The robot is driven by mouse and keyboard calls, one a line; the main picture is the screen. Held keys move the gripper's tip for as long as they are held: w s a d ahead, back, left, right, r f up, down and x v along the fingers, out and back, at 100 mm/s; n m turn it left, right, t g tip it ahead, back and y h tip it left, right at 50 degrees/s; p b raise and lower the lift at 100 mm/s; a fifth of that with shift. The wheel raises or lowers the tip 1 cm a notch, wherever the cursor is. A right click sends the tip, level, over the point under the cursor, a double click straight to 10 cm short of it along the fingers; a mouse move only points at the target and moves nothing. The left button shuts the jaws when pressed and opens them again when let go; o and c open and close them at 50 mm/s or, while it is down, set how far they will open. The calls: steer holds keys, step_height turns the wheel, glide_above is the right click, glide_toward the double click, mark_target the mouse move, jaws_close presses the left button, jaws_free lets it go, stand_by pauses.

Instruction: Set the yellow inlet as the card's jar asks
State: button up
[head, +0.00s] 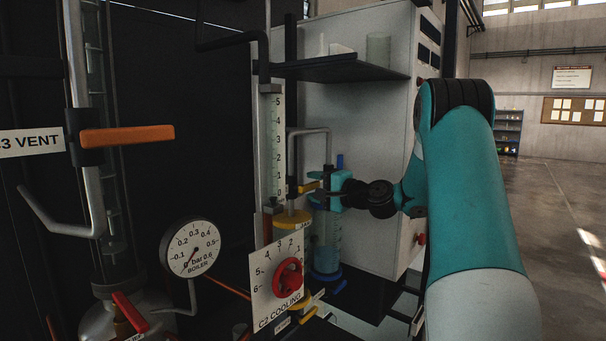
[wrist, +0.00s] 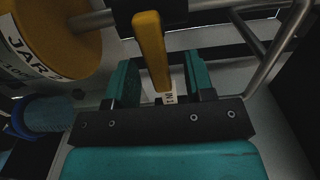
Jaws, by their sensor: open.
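The yellow inlet lever (wrist: 150,50) hangs from a dark valve body on a metal pipe in the wrist view. It lies between the two teal fingers of my gripper (wrist: 162,82), which is open, with a gap on each side. A small tag below the lever is partly hidden. A yellow jar lid (wrist: 50,35) with a white JAR label is at the upper left; its number is not clear. In the head view my gripper (head: 326,192) is at the yellow lever (head: 307,187), above a blue-based jar (head: 327,270). I cannot read any card.
A red C2 COOLING knob (head: 288,279), a boiler gauge (head: 190,248) and an orange vent lever (head: 128,136) stand to the left. A dark shelf (head: 345,68) juts out above my gripper. Bent pipes crowd the lever. The floor (head: 545,215) at right is clear.

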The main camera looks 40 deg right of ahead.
steer(key=s+b, duration=0.2)
steer(key=s, duration=0.4)
steer(key=shift+s+d, duration=0.25)
steer(key=shift+d, duration=0.2)
